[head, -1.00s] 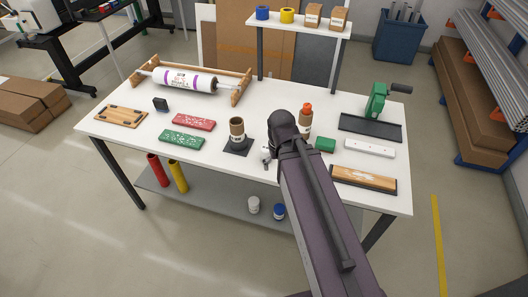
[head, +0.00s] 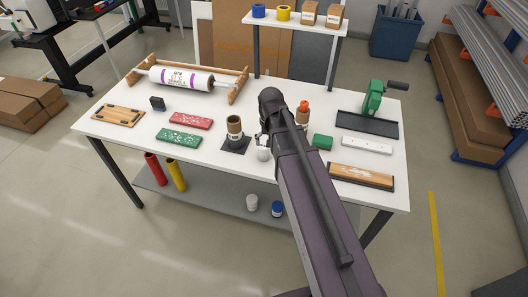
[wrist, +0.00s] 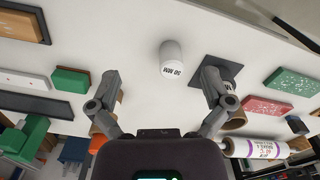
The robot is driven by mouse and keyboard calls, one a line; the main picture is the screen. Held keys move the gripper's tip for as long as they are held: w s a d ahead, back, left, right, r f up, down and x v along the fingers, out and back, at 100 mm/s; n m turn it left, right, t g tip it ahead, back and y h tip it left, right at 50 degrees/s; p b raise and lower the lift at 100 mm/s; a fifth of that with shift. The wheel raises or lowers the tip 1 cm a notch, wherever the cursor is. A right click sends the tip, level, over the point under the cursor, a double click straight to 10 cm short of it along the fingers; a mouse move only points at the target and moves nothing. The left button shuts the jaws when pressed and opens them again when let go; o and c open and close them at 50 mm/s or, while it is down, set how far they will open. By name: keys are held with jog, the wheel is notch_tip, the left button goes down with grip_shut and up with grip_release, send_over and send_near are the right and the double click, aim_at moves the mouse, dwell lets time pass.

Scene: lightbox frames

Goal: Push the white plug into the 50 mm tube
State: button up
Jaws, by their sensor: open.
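The white plug is a short white cylinder marked "50 MM" (wrist: 170,58), standing on the white table in the wrist view. In the head view the plug (head: 263,155) shows just below my gripper. The brown cardboard tube (head: 234,127) stands upright on a dark square base, left of my gripper. In the wrist view the dark base (wrist: 204,58) shows, and my right-hand finger partly hides the tube (wrist: 236,121). My gripper (wrist: 160,76) is open and empty, its fingers wide apart with the plug beyond the gap between them. In the head view my gripper (head: 263,142) is mostly hidden by my arm.
A second tube with an orange top (head: 303,108) stands right of my arm, near a green block (head: 322,142). Red (head: 191,121) and green (head: 179,139) stencil plates lie to the left. A roll on a wooden stand (head: 182,78) is behind. Bare table lies between them.

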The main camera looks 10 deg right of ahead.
jog(key=m, duration=0.2)
send_over(264, 145)
jog(key=shift+s+r, duration=0.25)
jog(key=shift+s, duration=0.05)
jog(key=shift+f, duration=0.1)
notch_tip(264, 145, down, 8)
jog(key=b, duration=0.8)
jog(key=shift+f, duration=0.25)
jog(key=shift+f+b, duration=0.15)
jog(key=shift+b, duration=0.2)
jog(key=shift+w+f+b, duration=0.2)
jog(key=shift+f+b, duration=2.2)
jog(key=shift+f, duration=0.05)
jog(key=c, duration=1.2)
